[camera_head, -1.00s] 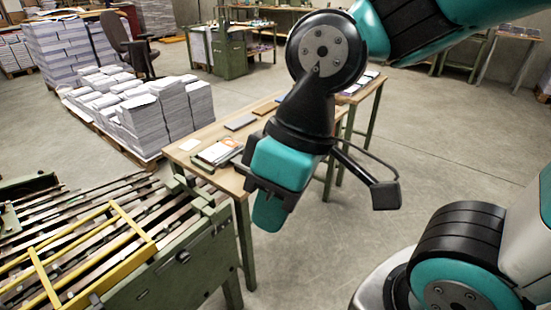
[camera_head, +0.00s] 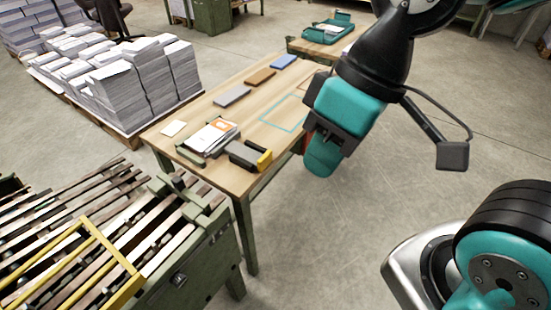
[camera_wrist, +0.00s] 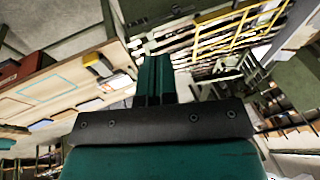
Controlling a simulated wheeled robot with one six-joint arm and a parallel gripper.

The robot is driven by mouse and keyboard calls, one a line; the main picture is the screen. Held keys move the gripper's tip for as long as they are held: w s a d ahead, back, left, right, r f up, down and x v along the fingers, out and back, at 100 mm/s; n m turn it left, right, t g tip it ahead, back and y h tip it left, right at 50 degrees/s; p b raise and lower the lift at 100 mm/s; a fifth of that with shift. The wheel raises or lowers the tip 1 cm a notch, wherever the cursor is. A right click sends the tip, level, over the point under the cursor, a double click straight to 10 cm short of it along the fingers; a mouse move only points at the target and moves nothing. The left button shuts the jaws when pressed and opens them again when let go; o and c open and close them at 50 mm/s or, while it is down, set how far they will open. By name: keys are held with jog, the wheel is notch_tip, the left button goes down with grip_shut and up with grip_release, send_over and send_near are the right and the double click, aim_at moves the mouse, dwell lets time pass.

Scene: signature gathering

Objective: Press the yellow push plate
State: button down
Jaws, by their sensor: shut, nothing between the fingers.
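The yellow push plate (camera_head: 264,160) appears to be the small yellow face on the end of a dark block at the front edge of the wooden table (camera_head: 232,178). The block sits beside a holder with a stack of papers (camera_head: 212,136). My gripper (camera_head: 322,158) is shut and empty, pointing down, to the right of the plate and apart from it. In the wrist view, the shut teal fingers (camera_wrist: 155,80) point up the picture, with the table (camera_wrist: 75,72) to their left.
A green machine with slats and a yellow frame (camera_head: 128,287) stands at the front left. Paper stacks (camera_head: 135,85) stand behind it. The table also bears a grey block (camera_head: 232,96), a brown block (camera_head: 260,77) and a blue block (camera_head: 283,61).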

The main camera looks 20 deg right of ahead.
jog(key=w+f+m+t+y+b, duration=0.25)
jog(key=w+f+m, duration=0.45)
jog(key=w+f, duration=0.6)
jog(key=w+d+f+m+t, duration=0.2)
jog(key=w+d+f+m, duration=0.2)
jog(key=d+f+m, duration=0.1)
jog(key=w+d+f+m+t+h, duration=0.1)
jog(key=w+d+f+m+t, duration=0.2)
jog(key=f, duration=0.5)
jog(key=w+d+m, duration=0.1)
jog(key=d+m, duration=0.1)
jog(key=d, duration=0.1)
jog(key=shift+w+m+b, duration=0.15)
jog(key=shift+m+b, duration=0.25)
jog(key=shift+f, duration=0.1)
jog(key=p, duration=0.2)
send_near(266, 163)
jog(key=x, duration=0.5)
jog(key=shift+f, duration=0.5)
jog(key=shift+w+a+f, duration=0.1)
jog(key=shift+w+a, duration=0.25)
jog(key=shift+w, duration=0.15)
